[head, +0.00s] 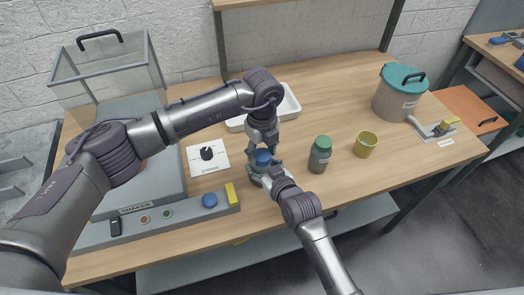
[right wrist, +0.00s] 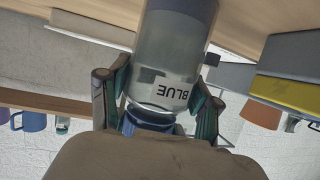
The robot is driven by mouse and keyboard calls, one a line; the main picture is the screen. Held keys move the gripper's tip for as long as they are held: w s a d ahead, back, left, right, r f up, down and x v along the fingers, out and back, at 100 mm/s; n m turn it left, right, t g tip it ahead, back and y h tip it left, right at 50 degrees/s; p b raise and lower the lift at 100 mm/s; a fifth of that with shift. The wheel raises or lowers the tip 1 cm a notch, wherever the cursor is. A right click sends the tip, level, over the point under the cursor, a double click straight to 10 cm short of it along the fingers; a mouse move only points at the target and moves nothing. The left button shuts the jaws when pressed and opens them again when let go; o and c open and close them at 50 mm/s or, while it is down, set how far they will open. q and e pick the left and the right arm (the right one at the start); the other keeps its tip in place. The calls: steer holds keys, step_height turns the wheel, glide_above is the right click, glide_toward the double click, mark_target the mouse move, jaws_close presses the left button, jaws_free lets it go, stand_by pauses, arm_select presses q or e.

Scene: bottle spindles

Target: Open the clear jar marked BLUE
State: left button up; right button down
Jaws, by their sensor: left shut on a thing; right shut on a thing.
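The clear jar (right wrist: 165,60) is marked BLUE and shows upside down in the right wrist view, with its blue lid (right wrist: 145,122) low in the picture. In the head view the blue lid (head: 263,158) is near the table's front edge, and the jar body is mostly hidden by the grippers. My left gripper (head: 263,150) comes down from above and is shut on the lid. My right gripper (head: 264,172) comes from the front and is shut on the jar body. Its fingers (right wrist: 155,100) lie on either side of the jar in the right wrist view.
A green-lidded jar (head: 320,154) and a yellow cup (head: 365,144) stand to the right. A white tray (head: 285,108) lies behind the grippers. A card with a black knob (head: 207,153) and a shaker (head: 140,205) are at left. A teal-lidded bucket (head: 398,95) stands back right.

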mark_target(262, 154)
arm_select(q)
steer(key=n, duration=0.5)
steer(key=shift+n, duration=0.4)
steer(key=shift+w, duration=0.1)
steer(key=shift+r, duration=0.2)
steer(key=shift+r, duration=0.95)
steer(key=shift+r, duration=0.1)
steer(key=shift+r, duration=1.9)
arm_select(e)
steer(key=shift+c, duration=0.7)
jaws_free()
